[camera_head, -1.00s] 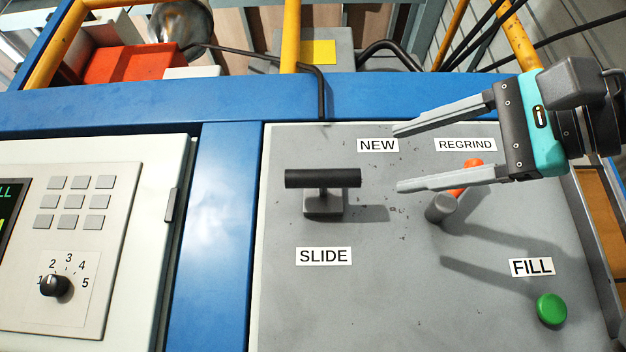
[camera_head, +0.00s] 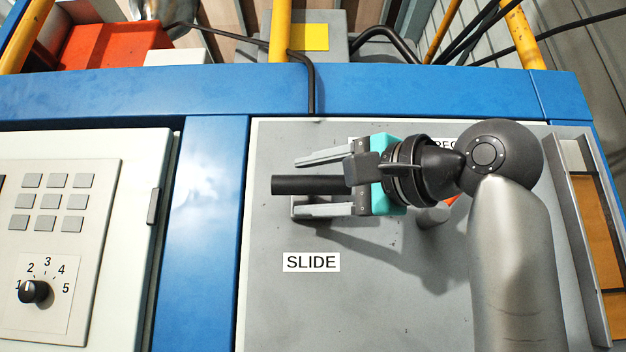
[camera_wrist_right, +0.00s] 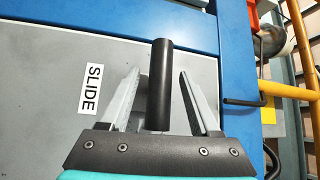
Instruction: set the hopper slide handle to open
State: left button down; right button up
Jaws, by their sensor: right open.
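The slide handle is a black horizontal bar (camera_head: 300,185) on a grey mount above the SLIDE label (camera_head: 311,262) on the grey panel. My right gripper (camera_head: 296,186) is open, with one finger above and one below the bar in the head view. In the right wrist view the black bar (camera_wrist_right: 162,85) stands between the two open fingers (camera_wrist_right: 156,92), with visible gaps at both sides. The SLIDE label (camera_wrist_right: 91,88) shows there too. The bar's right end and part of the mount are hidden by my gripper. My left gripper is not in view.
A grey lever post with an orange tip (camera_head: 435,217) is partly hidden behind my right wrist. The blue frame beam (camera_head: 200,95) runs above the panel. A white cabinet with a rotary knob (camera_head: 33,291) is at the left. The panel below SLIDE is clear.

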grip_shut()
dwell(0.4)
dwell(0.9)
